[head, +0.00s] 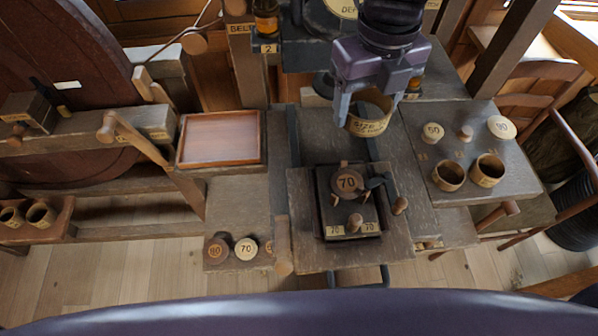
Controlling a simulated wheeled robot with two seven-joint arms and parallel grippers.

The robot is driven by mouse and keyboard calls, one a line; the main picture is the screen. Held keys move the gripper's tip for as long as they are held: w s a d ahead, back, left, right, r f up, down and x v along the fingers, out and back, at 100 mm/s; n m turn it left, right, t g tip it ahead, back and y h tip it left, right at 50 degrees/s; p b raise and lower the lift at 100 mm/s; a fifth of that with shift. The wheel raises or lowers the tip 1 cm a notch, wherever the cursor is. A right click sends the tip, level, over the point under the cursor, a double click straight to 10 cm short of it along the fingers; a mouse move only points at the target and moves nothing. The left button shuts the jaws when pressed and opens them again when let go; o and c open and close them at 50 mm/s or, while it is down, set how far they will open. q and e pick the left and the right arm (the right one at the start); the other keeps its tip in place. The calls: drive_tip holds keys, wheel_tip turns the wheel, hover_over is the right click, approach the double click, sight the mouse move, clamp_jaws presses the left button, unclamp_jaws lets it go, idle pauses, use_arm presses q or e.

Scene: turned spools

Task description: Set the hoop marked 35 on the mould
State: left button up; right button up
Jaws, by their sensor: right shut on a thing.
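My right gripper (371,108) is shut on a tan wooden hoop (367,128) and holds it above the bench, toward the back. The hoop's front carries lettering that seems to begin with "SIZE"; its number is too small to read surely. In front of it on the bench is a dark square block (326,216), which may be the mould. A round brown piece marked 70 (347,181) sits on its back part. A small peg (355,221) and two labels reading 70 are at its front. The hoop is apart from the block. My left gripper is out of view.
Two wooden rings (448,175) and pale numbered discs (432,132) sit on the right board. Numbered discs (245,248) stand on the left front ledge. An empty shallow tray (262,140) lies at left. Pegs stick out near the block.

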hover_over(348, 184)
wheel_tip(348, 184, down, 9)
wheel_tip(348, 184, down, 6)
drive_tip(key=shift+a+f+p, duration=0.15)
drive_tip(key=shift+f+p, duration=0.1)
drive_tip(key=shift+p, duration=0.15)
drive_tip(key=shift+f, duration=0.55)
wheel_tip(348, 184, down, 4)
drive_tip(key=shift+r, duration=0.25)
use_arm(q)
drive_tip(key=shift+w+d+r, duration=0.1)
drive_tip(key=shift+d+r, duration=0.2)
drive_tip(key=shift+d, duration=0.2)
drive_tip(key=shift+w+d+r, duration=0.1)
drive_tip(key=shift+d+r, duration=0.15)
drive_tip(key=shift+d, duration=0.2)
use_arm(e)
drive_tip(key=shift+w, duration=0.1)
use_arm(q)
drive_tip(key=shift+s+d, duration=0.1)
use_arm(e)
drive_tip(key=shift+f, duration=0.3)
drive_tip(key=o, duration=0.9)
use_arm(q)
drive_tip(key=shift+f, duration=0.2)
use_arm(e)
drive_tip(key=shift+o, duration=0.2)
